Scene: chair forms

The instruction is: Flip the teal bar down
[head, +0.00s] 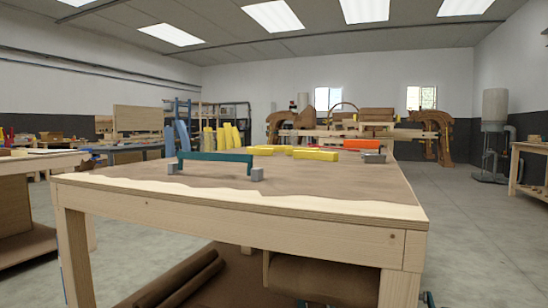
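The teal bar (215,157) is in the head view, on the left part of the workbench top. It stands raised above the bench, running left to right between two small grey blocks. The left grey block (172,168) and the right grey block (257,174) rest on the bench near its front edge. The bar's ends meet the blocks; how they are joined is too small to tell. Neither of my grippers shows in this view.
The wooden workbench (340,207) fills the middle. Behind the bar lie yellow blocks (315,155), an orange block (362,145) and a small grey metal piece (374,158). Brown rolls (325,282) sit below the bench. Another table (40,163) stands left. The floor at right (470,240) is clear.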

